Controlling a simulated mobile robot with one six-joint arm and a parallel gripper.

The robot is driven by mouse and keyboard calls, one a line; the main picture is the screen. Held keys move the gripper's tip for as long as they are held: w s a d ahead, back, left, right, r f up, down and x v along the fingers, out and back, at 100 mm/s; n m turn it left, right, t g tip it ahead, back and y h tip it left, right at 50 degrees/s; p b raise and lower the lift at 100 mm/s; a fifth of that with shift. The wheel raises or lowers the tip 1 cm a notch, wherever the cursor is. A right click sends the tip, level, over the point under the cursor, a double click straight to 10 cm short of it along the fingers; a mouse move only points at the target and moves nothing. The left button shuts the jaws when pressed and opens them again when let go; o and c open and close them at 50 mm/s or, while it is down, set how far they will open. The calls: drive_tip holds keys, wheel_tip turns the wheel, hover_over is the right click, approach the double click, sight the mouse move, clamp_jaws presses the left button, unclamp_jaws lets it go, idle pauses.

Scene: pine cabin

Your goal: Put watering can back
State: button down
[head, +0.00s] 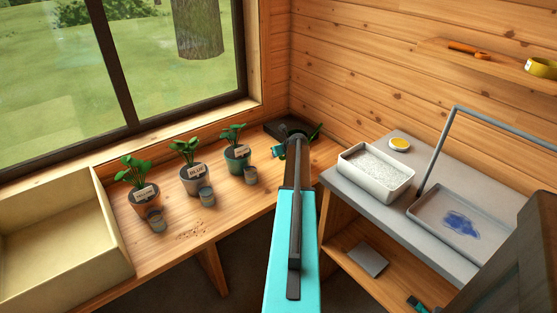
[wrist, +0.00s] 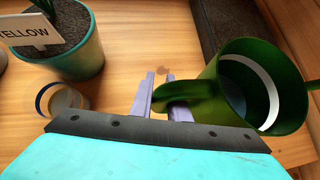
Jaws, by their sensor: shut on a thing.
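The green watering can (wrist: 230,112) shows in the wrist view, its open mouth towards the camera and a pale band inside. My gripper (wrist: 162,105) has its two purple fingers closed on the can's handle, one finger on each side. In the head view my gripper (head: 284,151) is at the far right end of the wooden bench, mostly behind my arm. Only a bit of the green can (head: 316,131) shows there. A dark tray (head: 275,128) lies in the back corner beside it. I cannot tell whether the can touches the bench or tray.
Three labelled potted plants stand left: terracotta (head: 146,203), grey (head: 194,181) and teal (head: 238,160), each with a small cup in front. A cream box (head: 118,262) is far left.

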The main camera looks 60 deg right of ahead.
drive_tip(key=shift+f, duration=1.7)
drive_tip(key=shift+f, duration=0.1)
drive_tip(key=c, duration=1.7)
unclamp_jaws()
drive_tip(key=v, duration=1.2)
